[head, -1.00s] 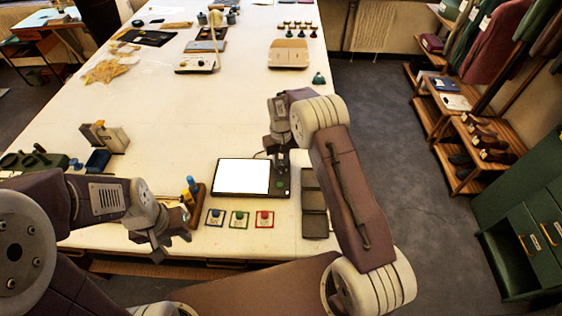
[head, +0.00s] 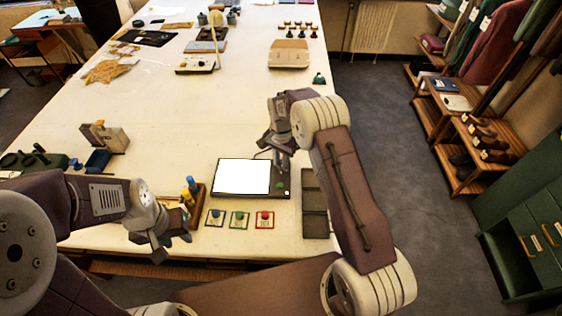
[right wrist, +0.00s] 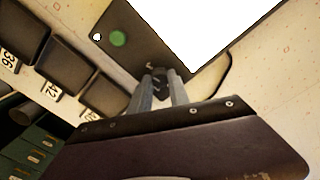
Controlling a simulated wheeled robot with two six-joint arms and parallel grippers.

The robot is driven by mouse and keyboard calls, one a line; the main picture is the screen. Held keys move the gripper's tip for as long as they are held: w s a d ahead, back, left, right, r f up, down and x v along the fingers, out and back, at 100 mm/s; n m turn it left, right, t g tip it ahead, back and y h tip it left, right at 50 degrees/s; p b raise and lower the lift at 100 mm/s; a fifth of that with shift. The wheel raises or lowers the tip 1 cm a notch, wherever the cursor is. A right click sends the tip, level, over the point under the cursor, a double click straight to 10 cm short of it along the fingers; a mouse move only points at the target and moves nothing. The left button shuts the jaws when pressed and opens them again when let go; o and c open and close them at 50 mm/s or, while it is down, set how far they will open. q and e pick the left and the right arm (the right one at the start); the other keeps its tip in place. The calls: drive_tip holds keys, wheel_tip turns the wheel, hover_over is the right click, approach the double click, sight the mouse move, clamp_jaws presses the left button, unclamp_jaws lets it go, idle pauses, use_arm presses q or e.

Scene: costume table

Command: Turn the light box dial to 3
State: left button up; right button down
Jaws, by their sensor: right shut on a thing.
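The light box (head: 243,177) is a flat dark panel with a glowing white screen, lying near the table's front edge. Its dark frame (right wrist: 145,42) also shows in the right wrist view, with a green button (right wrist: 118,39) and a small white dot. My right gripper (head: 280,165) is at the box's upper right corner. In the right wrist view its fingers (right wrist: 161,78) are shut on the dark dial (right wrist: 161,86), partly hidden between them. I cannot read any dial marks. My left gripper (head: 167,248) hangs empty by the table's front edge, fingers apart.
Blue, green and red framed cards (head: 239,219) with knobs lie in front of the box. Dark numbered trays (head: 314,203) stand right of it. A wooden holder (head: 197,203) with bottles is at its left.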

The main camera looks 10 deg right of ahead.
sight(281, 164)
drive_tip(key=shift+w+r+m, duration=0.1)
drive_tip(key=shift+m, duration=1.4)
drive_tip(key=c, duration=1.2)
unclamp_jaws()
drive_tip(key=shift+c, duration=0.2)
wheel_tip(281, 164, up, 9)
drive_tip(key=b, duration=0.1)
drive_tip(key=shift+b, duration=0.4)
drive_tip(key=shift+d, duration=0.1)
